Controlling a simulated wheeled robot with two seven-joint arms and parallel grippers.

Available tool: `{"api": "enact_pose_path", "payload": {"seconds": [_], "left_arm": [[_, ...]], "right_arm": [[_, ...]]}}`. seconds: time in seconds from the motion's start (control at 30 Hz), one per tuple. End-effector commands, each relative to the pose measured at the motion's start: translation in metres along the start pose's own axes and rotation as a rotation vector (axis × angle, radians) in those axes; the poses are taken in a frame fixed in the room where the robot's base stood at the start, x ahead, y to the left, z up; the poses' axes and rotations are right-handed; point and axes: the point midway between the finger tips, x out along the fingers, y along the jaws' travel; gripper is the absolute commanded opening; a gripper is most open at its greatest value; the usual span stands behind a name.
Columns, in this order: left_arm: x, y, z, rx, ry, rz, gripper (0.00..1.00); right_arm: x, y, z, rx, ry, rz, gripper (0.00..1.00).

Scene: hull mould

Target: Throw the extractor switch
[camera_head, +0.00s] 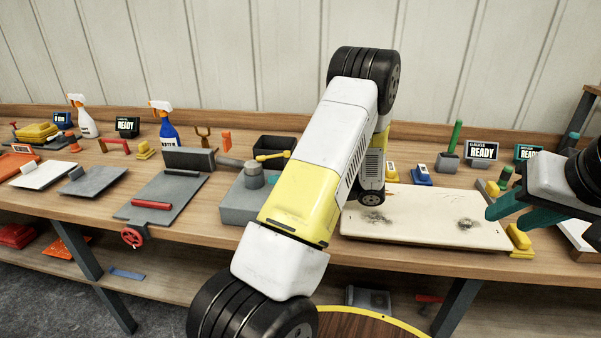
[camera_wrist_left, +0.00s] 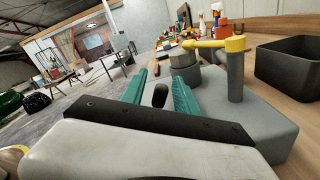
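In the left wrist view a black rounded knob or lever (camera_wrist_left: 160,95) stands between the teal fingers of my left gripper (camera_wrist_left: 158,92). The fingers are apart, with a gap on each side of the knob. I cannot tell for sure that it is the extractor switch; its base is hidden by the gripper. A grey block (camera_wrist_left: 262,130) lies just to the right of the fingers. In the head view my own left arm hides the left gripper and part of the grey block (camera_head: 238,207). My right gripper (camera_head: 512,215) is open and empty over the right of the bench.
A yellow-handled post (camera_wrist_left: 235,70) and a grey cylinder (camera_wrist_left: 185,78) stand on the block. A black bin (camera_wrist_left: 288,65) is behind it. A cream board (camera_head: 425,225) lies right of my left arm. Plates, spray bottles and small tools crowd the bench's left.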

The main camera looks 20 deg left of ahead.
Motion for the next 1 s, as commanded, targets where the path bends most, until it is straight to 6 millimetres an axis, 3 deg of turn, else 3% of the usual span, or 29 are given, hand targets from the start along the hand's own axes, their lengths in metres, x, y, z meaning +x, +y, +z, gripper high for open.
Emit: {"api": "enact_pose_path", "payload": {"seconds": [0.33, 0.53, 1.0], "left_arm": [[0.0064, -0.0001, 0.0001, -0.001, 0.000, -0.001, 0.36], [0.0063, -0.0001, 0.0000, -0.001, 0.000, -0.001, 0.00], [0.0062, 0.0029, -0.0002, -0.055, 0.000, 0.000, 0.00]], "right_arm": [[0.0000, 0.0000, 0.0000, 0.000, 0.000, 0.000, 0.36], [0.0000, 0.0000, 0.0000, 0.000, 0.000, 0.000, 0.36], [0.0000, 0.0000, 0.0000, 0.000, 0.000, 0.000, 0.36]]}}
